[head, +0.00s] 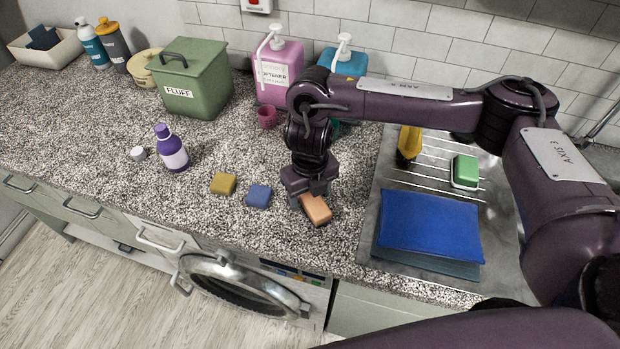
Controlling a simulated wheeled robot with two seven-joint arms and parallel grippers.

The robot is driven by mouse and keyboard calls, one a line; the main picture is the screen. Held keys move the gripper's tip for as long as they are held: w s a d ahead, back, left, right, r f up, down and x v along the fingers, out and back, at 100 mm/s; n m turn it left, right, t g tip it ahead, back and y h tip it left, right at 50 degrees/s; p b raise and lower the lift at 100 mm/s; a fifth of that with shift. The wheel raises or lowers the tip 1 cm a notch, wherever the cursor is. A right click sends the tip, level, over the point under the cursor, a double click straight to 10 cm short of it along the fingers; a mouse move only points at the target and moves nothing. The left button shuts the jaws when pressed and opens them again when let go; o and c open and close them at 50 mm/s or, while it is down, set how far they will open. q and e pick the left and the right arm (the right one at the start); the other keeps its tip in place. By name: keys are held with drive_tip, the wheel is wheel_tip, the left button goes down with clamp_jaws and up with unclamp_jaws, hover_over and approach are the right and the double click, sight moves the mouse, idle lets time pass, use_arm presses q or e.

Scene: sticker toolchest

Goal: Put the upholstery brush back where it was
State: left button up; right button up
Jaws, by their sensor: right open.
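No thing in view is clearly marked as the upholstery brush. A small orange block (316,209) lies on the speckled counter near its front edge, directly at my right gripper. My right gripper (308,195) points down over it and is open, with its fingers partly hiding the block's back end. I cannot tell whether they touch it. A green block with a pale underside (465,171), possibly a brush, lies on the metal draining rack at the right. My left gripper is not in view.
A blue block (258,196) and a mustard block (223,184) lie left of my gripper. A blue folded cloth (430,225) lies right.

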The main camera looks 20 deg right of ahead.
sight(310, 196)
wheel_tip(310, 196, up, 12)
idle(0.4)
drive_tip(key=shift+s+f, duration=0.15)
drive_tip(key=shift+f, duration=0.05)
